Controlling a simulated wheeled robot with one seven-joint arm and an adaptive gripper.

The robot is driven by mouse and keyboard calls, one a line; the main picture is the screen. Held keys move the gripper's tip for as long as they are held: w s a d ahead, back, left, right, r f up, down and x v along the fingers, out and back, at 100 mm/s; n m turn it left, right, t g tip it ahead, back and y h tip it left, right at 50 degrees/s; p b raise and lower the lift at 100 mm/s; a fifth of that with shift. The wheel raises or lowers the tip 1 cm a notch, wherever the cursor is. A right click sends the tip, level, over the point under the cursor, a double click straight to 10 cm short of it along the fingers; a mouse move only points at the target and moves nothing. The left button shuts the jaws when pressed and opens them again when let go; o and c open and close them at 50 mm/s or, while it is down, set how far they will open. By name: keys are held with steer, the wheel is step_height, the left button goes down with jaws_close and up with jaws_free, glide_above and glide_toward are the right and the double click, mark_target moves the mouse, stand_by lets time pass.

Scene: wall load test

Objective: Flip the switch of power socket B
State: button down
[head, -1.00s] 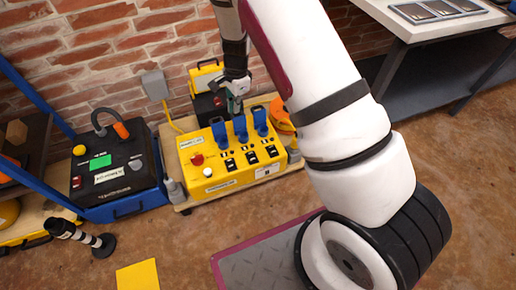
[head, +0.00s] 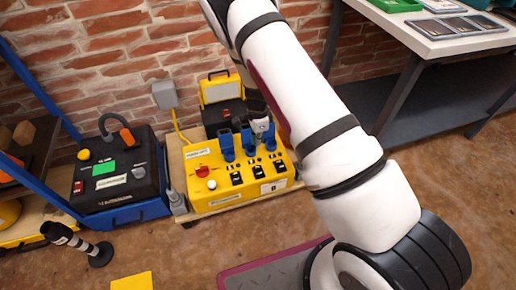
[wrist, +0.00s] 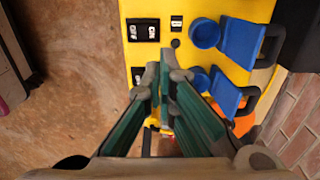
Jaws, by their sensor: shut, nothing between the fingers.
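The yellow power box (head: 222,196) stands on a low wooden board by the brick wall. Three blue-lidded sockets (head: 227,146) line its back part, with black switches (head: 236,178) in front of them. The socket letters are too small to read, so I cannot tell B by its label. In the wrist view, one OFF/ON switch (wrist: 143,30) shows clearly. Another switch (wrist: 137,75) is partly covered by a fingertip. My gripper (wrist: 164,72) is shut and empty, its tips over the box between switches and blue sockets (wrist: 205,34). Contact cannot be told.
A black-topped blue box (head: 118,185) with a green label stands to the left. A yellow case (head: 216,90) is behind the power box. A white table (head: 440,40) stands at right.

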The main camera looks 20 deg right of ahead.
mark_target(259, 171)
step_height(259, 171, down, 13)
steer(key=b, duration=0.5)
steer(key=shift+r, duration=0.1)
steer(key=shift+w+f, duration=0.15)
steer(key=shift+f, duration=0.35)
steer(key=shift+r, duration=0.15)
steer(key=shift+r+p, duration=0.35)
steer(key=shift+r, duration=0.4)
